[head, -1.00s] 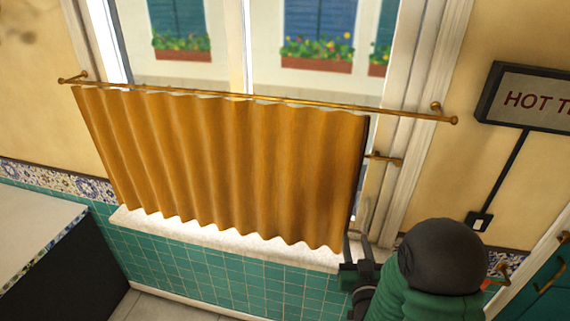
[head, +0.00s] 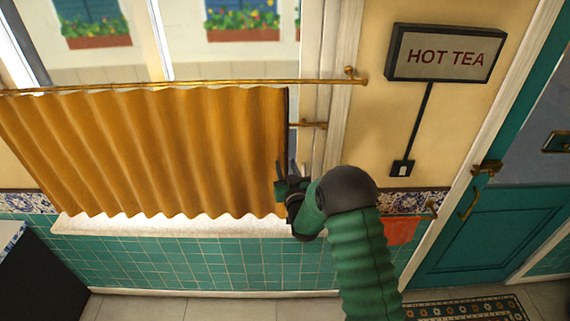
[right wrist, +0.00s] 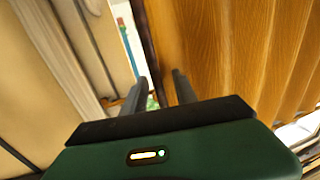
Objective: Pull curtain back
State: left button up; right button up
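The orange-brown curtain (head: 150,150) hangs spread across the lower window from a brass rod (head: 200,84). Its dark right edge hangs straight down beside the window frame. My right gripper (head: 286,168) is at that edge, in the lower half of the curtain. In the right wrist view the gripper (right wrist: 158,92) is open, its two fingers apart. The curtain (right wrist: 225,50) fills the right side there, and its edge runs down toward the gap between the fingers. I cannot tell whether the fingers touch the cloth. My left gripper is not in view.
A brass holdback (head: 312,124) sticks out from the window frame right of the curtain. A HOT TEA sign (head: 445,55) hangs on the wall. A teal door (head: 500,220) is at the right, and a dark-sided counter (head: 40,275) is at the lower left.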

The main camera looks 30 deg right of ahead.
jog(key=shift+s+d+f, duration=0.1)
jog(key=shift+d, duration=0.3)
jog(key=shift+d+f, duration=0.1)
jog(key=shift+c, duration=0.9)
jog(key=shift+w+f, duration=0.1)
jog(key=shift+w, duration=0.2)
jog(key=c, duration=0.5)
jog(key=shift+w+a, duration=0.1)
jog(key=shift+a, duration=0.25)
grip_shut()
jog(key=shift+d, duration=0.2)
jog(key=shift+a, duration=0.1)
